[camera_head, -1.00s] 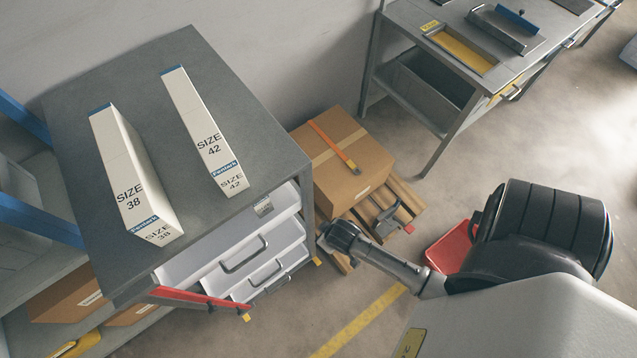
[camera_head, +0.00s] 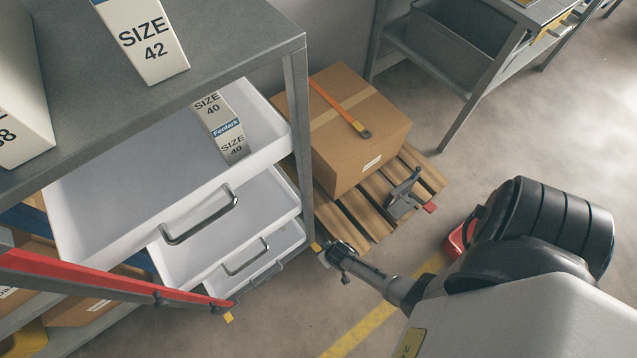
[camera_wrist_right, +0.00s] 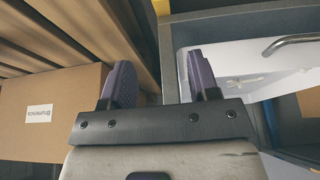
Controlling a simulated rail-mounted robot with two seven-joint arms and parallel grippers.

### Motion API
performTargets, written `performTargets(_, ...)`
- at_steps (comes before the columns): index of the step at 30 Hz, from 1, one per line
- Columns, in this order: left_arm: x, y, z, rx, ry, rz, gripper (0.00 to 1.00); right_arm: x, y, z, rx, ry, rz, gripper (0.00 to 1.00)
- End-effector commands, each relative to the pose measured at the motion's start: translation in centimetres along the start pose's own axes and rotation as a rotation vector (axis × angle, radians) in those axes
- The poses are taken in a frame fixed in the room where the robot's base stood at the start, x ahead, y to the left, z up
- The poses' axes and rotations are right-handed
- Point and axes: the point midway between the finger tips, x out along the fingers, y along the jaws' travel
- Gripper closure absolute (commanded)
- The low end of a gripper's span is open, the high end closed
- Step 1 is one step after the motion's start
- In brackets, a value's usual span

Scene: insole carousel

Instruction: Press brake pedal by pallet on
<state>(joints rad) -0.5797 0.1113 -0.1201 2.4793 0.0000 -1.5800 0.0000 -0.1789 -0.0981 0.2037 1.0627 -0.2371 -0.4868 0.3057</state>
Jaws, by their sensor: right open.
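The wooden pallet (camera_head: 365,213) lies on the floor in the middle of the head view, right of the drawer cabinet. A grey metal lever piece (camera_head: 402,196) with a small red pedal-like tip (camera_head: 430,207) sits at its right front side. My right gripper (camera_head: 333,258) is low over the floor near the pallet's front left corner, apart from the red tip. In the right wrist view its two purple fingers (camera_wrist_right: 158,82) are spread with nothing between them. The red tip is not seen in that view. My left gripper is not in view.
A cardboard box (camera_head: 345,140) with an orange strap stands on the pallet. The cabinet's white drawers (camera_head: 165,200) stick out close left of my right gripper; the top one holds a SIZE 40 box (camera_head: 222,128). A red bar (camera_head: 110,278) crosses the lower left.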

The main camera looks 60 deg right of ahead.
Motion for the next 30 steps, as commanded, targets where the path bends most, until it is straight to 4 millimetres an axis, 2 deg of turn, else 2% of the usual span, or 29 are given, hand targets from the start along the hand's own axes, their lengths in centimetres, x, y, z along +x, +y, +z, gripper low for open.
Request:
performTargets(1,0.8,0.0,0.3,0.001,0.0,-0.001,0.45,1.0,-0.1,0.5,0.004,-0.001,-0.002,0.45)
performTargets(8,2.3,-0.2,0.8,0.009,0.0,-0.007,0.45,3.1,-0.3,1.1,0.009,0.0,-0.004,0.45)
performTargets(21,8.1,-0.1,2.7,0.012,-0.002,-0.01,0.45,10.6,-0.3,1.2,0.007,-0.001,-0.004,0.45)
performTargets(30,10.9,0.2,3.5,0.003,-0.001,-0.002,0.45,14.0,-0.3,1.1,0.008,-0.001,-0.004,0.45)
